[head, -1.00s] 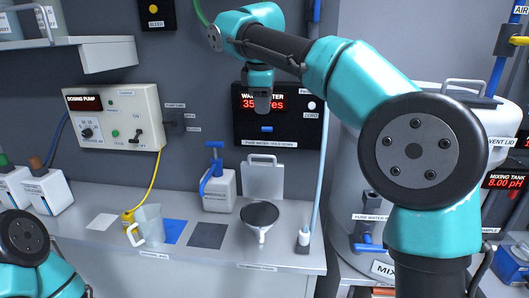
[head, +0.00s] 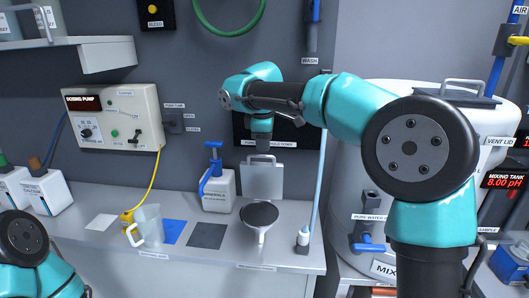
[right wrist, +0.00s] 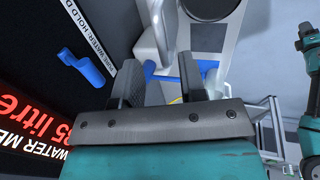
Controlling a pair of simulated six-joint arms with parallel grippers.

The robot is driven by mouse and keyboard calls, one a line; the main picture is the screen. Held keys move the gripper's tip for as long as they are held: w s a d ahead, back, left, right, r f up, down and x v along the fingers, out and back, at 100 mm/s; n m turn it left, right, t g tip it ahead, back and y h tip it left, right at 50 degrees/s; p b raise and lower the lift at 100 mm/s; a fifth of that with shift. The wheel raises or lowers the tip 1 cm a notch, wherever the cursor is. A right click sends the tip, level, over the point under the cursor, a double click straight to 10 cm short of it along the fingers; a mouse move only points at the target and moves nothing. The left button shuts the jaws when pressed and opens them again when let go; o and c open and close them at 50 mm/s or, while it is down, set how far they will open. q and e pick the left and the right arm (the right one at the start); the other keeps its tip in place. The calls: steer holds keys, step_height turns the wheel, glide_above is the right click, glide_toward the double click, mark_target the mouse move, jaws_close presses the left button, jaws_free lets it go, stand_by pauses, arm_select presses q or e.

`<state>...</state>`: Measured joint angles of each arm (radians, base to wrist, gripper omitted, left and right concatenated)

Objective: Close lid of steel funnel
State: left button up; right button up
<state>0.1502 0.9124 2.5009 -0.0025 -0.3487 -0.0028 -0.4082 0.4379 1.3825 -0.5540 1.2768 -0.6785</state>
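The steel funnel (head: 260,216) sits on the bench with its dark round mouth facing up. Its lid (head: 262,183) is a square steel plate standing upright at the funnel's rear edge, so the funnel is open. A loop handle (head: 262,157) tops the lid. My right gripper (head: 261,144) points down just above the handle. In the right wrist view its two fingers (right wrist: 160,82) are apart, with nothing clearly between them. A pale curved bar, likely the lid handle (right wrist: 150,45), lies just beyond the fingertips. My left gripper is out of view.
A white bottle with blue pump (head: 217,190) stands left of the funnel, with a dark mat (head: 207,235) and a clear jug (head: 149,226) farther left. A hose wand (head: 303,240) stands to the right. The wall panel (head: 243,128) is close behind the gripper.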

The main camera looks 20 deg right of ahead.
steer(key=x, duration=0.4)
steer(key=shift+w+f, duration=0.1)
steer(key=shift+f, duration=0.3)
jaws_close()
